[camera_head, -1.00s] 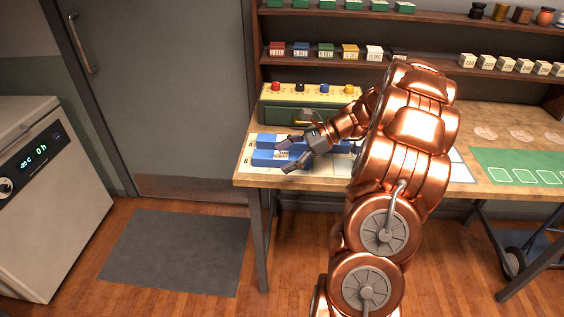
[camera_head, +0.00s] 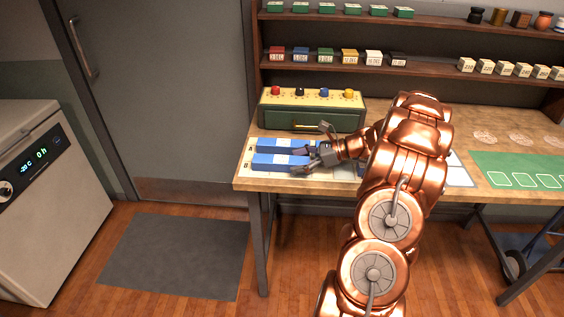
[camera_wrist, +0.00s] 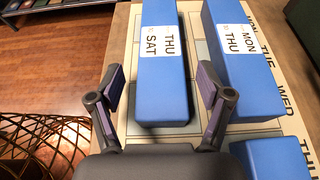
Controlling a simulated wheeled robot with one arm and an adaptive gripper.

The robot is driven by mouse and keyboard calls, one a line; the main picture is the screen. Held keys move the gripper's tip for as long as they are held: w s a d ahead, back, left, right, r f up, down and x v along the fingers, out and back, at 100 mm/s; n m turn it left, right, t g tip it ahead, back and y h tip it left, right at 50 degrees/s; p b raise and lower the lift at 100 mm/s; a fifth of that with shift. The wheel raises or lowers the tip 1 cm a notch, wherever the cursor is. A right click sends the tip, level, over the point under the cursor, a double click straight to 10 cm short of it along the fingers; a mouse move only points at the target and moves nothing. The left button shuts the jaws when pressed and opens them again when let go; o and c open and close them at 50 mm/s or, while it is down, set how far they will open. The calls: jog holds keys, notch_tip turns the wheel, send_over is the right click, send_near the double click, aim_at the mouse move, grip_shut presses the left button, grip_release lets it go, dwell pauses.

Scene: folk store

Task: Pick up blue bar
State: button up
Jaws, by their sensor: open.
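Two long blue bars lie side by side on a pale mat (camera_wrist: 120,118) on the workbench. In the wrist view, the bar labelled THU SAT (camera_wrist: 163,85) lies ahead, between the lines of my two fingers. The bar labelled MON THU (camera_wrist: 243,70) lies to its right. A third blue piece (camera_wrist: 275,160) shows at the lower right. In the head view, the near bar (camera_head: 275,162) and the far bar (camera_head: 280,145) lie left of my gripper (camera_head: 318,146). My gripper is open and empty, with its fingertips (camera_wrist: 162,88) either side of the THU SAT bar's near part.
A green box with coloured knobs (camera_head: 312,109) stands behind the bars. Shelves with small labelled boxes (camera_head: 325,55) rise at the back. A green mat (camera_head: 510,165) lies on the right of the bench. The bench's left edge is close to the bars.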

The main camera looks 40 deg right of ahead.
jog(key=shift+x, duration=1.3)
jog(key=shift+c, duration=0.2)
jog(key=c, duration=1.3)
